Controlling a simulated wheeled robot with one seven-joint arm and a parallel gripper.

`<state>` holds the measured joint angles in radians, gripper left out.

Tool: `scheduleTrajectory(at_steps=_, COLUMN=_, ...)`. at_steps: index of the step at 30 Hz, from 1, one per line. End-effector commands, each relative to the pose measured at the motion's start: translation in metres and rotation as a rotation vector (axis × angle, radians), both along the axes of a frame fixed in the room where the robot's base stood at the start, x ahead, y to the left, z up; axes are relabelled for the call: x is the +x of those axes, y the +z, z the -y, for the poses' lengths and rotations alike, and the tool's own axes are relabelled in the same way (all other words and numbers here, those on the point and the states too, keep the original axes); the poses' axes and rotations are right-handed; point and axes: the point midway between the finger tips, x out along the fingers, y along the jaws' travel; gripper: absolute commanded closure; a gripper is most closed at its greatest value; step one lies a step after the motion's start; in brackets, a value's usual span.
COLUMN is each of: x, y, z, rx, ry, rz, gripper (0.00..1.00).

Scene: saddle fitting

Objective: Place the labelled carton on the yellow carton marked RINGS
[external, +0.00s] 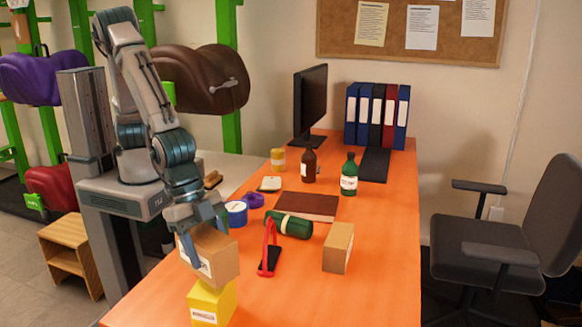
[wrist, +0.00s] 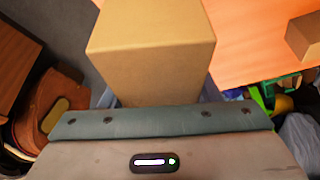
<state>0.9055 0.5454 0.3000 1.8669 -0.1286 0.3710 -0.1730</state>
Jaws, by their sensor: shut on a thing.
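The brown labelled carton (external: 220,262) is held in my gripper (external: 205,234), with a white label on its near left face. My gripper is shut on it from above, one finger showing along its left side. The carton is directly above the yellow carton (external: 213,302) at the table's near left edge and hides part of its top. I cannot tell whether the two touch. The yellow carton has a white label too small to read. In the wrist view the held carton (wrist: 150,55) fills the upper middle; the yellow carton is not seen there.
The orange table (external: 300,295) has another brown carton (external: 338,247) on the right. The near right of the table is clear.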

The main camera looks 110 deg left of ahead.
Motion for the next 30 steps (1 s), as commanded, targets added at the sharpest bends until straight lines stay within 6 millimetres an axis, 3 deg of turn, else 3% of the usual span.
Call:
scheduleTrajectory(at_steps=10, x=0.001, y=-0.038, z=0.0, rx=0.002, ry=-0.001, rz=0.0, gripper=0.74)
scheduleTrajectory(at_steps=22, x=0.001, y=-0.045, z=0.0, rx=0.0, ry=-0.001, rz=0.001, gripper=0.74)
scheduleTrajectory(at_steps=23, x=0.001, y=-0.045, z=0.0, rx=0.0, ry=-0.001, rz=0.0, gripper=0.41)
scheduleTrajectory(at_steps=25, x=0.001, y=-0.044, z=0.0, rx=0.0, ry=-0.001, rz=0.0, gripper=0.22)
scheduleTrajectory(at_steps=30, x=0.001, y=-0.044, z=0.0, rx=0.001, ry=-0.001, rz=-0.001, gripper=0.22)
